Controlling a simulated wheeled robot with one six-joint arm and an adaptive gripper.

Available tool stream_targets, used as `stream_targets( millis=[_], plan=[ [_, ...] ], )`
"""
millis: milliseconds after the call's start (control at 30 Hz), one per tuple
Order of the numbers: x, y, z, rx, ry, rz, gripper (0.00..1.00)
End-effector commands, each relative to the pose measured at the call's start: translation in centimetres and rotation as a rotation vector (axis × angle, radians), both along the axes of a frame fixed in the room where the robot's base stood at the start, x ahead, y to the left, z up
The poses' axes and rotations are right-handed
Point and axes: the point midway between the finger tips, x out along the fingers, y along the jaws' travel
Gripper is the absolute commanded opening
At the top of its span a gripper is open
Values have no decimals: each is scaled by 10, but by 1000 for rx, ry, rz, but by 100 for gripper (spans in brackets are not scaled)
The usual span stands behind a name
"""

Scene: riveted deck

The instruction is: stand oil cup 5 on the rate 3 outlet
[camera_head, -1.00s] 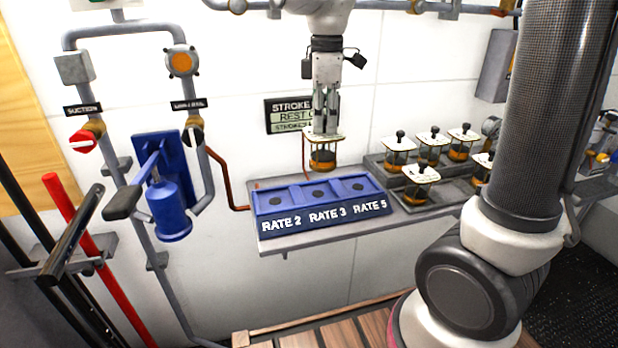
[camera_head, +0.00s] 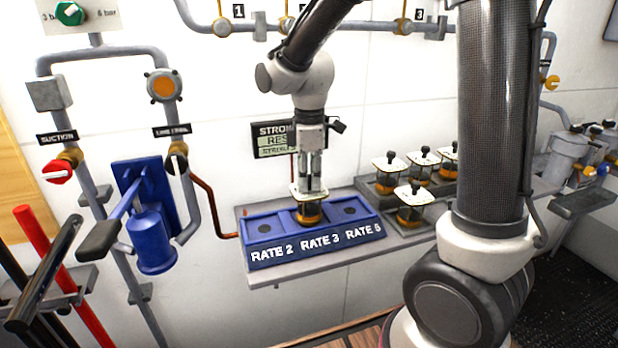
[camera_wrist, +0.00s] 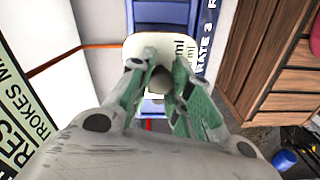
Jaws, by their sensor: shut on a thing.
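My gripper (camera_head: 312,183) is shut on an oil cup (camera_head: 309,212), which has a pale square lid and amber oil. The cup is upright at the middle bay of the blue outlet block (camera_head: 264,254), above the RATE 3 label. Its base overlaps the bay, and I cannot tell whether it touches the floor of the bay. In the wrist view the fingers (camera_wrist: 165,88) close around the dark knob over the cup's white lid (camera_wrist: 142,44). The cup's number is not legible. The RATE 2 and RATE 5 bays are empty, each showing a dark round hole.
Several similar oil cups (camera_head: 411,204) stand on a dark stepped rack right of the block. A grey shelf (camera_head: 290,274) carries the block. A blue hand pump (camera_head: 157,235) and a copper pipe (camera_head: 206,195) are on the left. A stroke display (camera_head: 271,140) hangs behind.

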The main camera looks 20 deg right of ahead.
Motion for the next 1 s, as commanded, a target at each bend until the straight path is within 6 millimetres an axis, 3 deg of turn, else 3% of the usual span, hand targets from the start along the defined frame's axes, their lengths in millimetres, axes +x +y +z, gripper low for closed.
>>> stream_targets(
  millis=[267, 300, 400, 767, 867, 1000],
  plan=[
    [0, 0, -2, 0, 0, 0, 0],
    [0, 0, -2, 0, 0, 0, 23],
    [0, 0, -2, 0, 0, 0, 41],
    [0, 0, 1, 1, -1, 0, 41],
    [1, 0, 13, 1, -3, 0, 41],
    [1, 0, 43, 2, -6, 0, 41]
  ],
)
